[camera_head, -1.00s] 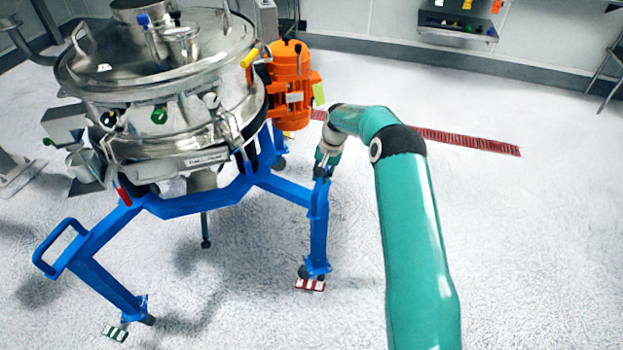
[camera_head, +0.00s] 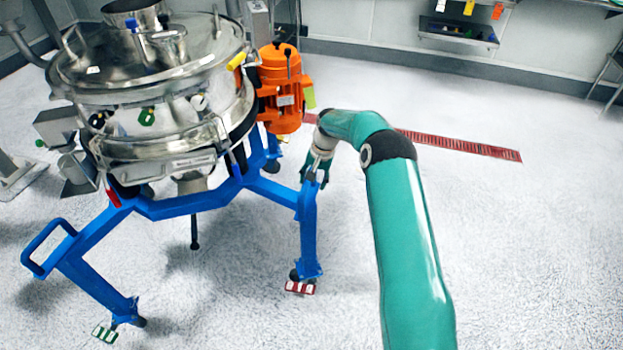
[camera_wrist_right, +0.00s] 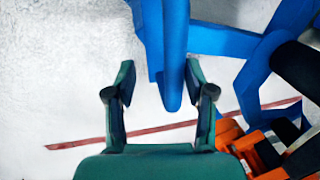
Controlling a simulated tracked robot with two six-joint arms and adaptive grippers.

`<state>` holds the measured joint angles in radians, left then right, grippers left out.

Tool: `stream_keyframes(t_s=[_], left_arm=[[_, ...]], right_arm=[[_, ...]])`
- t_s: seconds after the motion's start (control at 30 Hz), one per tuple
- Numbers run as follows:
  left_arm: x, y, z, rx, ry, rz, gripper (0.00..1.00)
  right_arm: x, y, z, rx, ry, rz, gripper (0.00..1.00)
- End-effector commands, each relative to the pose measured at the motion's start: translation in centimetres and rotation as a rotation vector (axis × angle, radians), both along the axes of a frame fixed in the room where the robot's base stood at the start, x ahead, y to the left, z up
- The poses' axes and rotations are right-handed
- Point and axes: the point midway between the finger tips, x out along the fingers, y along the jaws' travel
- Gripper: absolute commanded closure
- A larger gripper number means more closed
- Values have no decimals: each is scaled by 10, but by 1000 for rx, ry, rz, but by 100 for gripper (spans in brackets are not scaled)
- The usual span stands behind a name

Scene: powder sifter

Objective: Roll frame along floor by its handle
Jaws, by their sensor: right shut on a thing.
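The blue wheeled frame (camera_head: 180,205) carries a round steel sifter (camera_head: 150,90) and an orange motor (camera_head: 283,88). One loop handle (camera_head: 48,247) is at its left end, with nothing holding it. My right gripper (camera_head: 314,178) is at the handle on the frame's right end, above the caster with the red pedal (camera_head: 300,287). In the right wrist view a blue handle bar (camera_wrist_right: 170,50) lies between the two green fingers of this gripper, which is shut on it. Much of this handle is hidden by the gripper in the head view. My left gripper is not in view.
A caster with a green pedal (camera_head: 106,332) is at the lower left. A red floor drain (camera_head: 465,145) runs behind my right arm. A steel wall shelf (camera_head: 458,32) is at the back. The floor (camera_head: 530,240) to the right is clear.

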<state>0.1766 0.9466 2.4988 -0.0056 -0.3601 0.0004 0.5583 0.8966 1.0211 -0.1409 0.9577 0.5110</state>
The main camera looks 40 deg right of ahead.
Motion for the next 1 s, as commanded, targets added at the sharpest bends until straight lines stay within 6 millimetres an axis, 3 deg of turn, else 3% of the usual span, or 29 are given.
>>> stream_keyframes(t_s=[0.27, 0.8, 1.0], left_arm=[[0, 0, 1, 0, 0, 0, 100], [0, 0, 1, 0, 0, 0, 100], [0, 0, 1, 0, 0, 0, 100]], right_arm=[[-2, -6, 10, -9, -3, -5, 52], [-15, -12, 100, -3, 0, -2, 52], [-17, -13, 114, -1, 2, 0, 52]])
